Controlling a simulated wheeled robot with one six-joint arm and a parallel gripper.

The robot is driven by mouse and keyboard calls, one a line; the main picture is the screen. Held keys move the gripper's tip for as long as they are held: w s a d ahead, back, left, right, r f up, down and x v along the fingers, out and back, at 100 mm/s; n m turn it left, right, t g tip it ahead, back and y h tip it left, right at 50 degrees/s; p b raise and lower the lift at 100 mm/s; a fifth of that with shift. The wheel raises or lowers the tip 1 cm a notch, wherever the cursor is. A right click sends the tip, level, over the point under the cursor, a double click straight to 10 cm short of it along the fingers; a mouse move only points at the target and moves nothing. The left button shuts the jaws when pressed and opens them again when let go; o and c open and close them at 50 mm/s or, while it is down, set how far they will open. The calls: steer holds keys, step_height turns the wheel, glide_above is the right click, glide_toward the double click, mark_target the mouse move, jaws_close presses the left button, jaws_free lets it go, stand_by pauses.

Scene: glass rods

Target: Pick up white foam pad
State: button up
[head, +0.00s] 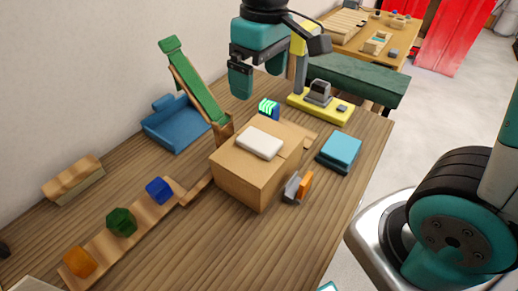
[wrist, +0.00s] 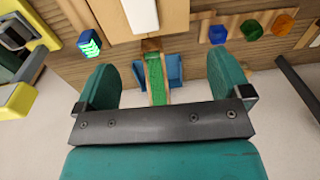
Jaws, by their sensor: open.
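The white foam pad (head: 260,142) lies flat on top of a wooden box (head: 240,178) on the table. In the wrist view the pad (wrist: 140,14) is at the top edge, partly cut off by the frame. My gripper (head: 241,92) is above the back of the table, higher than the pad and apart from it. In the wrist view its two teal fingers (wrist: 163,80) are spread wide with nothing between them.
A green ramp (head: 195,90) and blue tray (head: 175,124) stand left of the box. A yellow-based device (head: 319,107) is behind, and teal pads (head: 339,150) lie right. A wooden rail (head: 143,215) with coloured pieces is front left. A glowing-marked cube (head: 268,108) is behind the box.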

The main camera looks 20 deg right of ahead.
steer(key=w+f, duration=0.2)
steer(key=w, duration=0.2)
steer(key=p, duration=0.1)
glide_above(259, 140)
steer(key=shift+h, duration=0.4)
steer(key=f, duration=1)
steer(key=shift+w+a+f, duration=0.25)
steer(key=shift+f, duration=0.15)
steer(key=shift+s+d+f+p, duration=0.15)
steer(key=shift+f+p, duration=0.25)
steer(key=shift+f, duration=1.15)
steer(key=shift+s+d+f+p, duration=0.15)
steer(key=shift+f+p, duration=0.25)
steer(key=shift+f, duration=1.1)
steer(key=shift+c, duration=0.4)
steer(key=c, duration=0.9)
